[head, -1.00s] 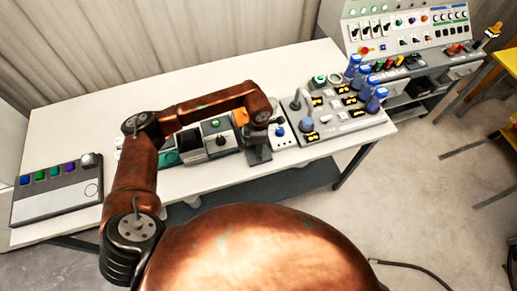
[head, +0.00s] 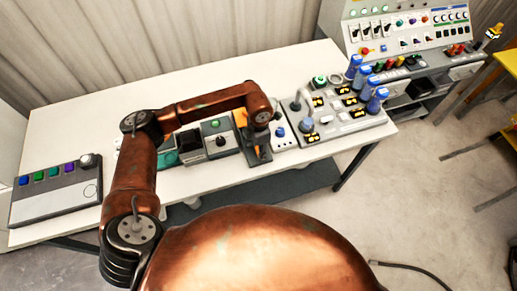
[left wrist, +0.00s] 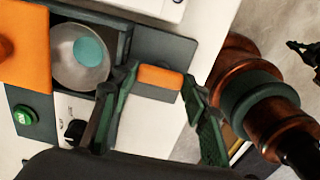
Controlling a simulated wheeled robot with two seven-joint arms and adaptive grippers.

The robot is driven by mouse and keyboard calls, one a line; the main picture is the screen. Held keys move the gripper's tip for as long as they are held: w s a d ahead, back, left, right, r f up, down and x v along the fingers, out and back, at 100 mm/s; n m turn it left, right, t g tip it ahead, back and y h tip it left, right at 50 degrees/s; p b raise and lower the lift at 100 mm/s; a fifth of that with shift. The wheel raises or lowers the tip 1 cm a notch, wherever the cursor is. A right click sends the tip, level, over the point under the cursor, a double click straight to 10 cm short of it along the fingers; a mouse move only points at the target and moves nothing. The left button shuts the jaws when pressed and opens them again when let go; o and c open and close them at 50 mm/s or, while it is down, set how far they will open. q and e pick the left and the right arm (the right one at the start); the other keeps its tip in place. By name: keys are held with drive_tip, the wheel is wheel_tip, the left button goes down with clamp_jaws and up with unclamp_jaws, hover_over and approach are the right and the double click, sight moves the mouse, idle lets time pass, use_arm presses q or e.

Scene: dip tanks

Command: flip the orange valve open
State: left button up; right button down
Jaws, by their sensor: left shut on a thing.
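The orange valve handle (left wrist: 160,77) shows in the left wrist view as a short orange bar over a dark grey plate (left wrist: 165,43). My left gripper (left wrist: 160,84) is shut on it, one dark green finger at each end of the bar. In the head view my left gripper (head: 258,152) is low over the dark plate near the table's front edge, and it partly hides the valve; some orange (head: 241,118) shows beside my wrist. The valve's exact angle is hard to tell. My right gripper is not in view.
A round metal bowl with a teal disc (left wrist: 91,52) and a green button (left wrist: 24,118) lie beside the valve. A blue-knobbed box (head: 280,132) and a panel with blue-topped posts (head: 345,117) stand to the right. The table (head: 110,110) is bare behind.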

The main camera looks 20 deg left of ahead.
use_arm(q)
drive_tip(key=o, duration=1.2)
drive_tip(key=shift+c, duration=0.2)
drive_tip(key=shift+w+r, duration=0.1)
drive_tip(key=shift+r, duration=3.9)
drive_tip(key=shift+d, duration=0.1)
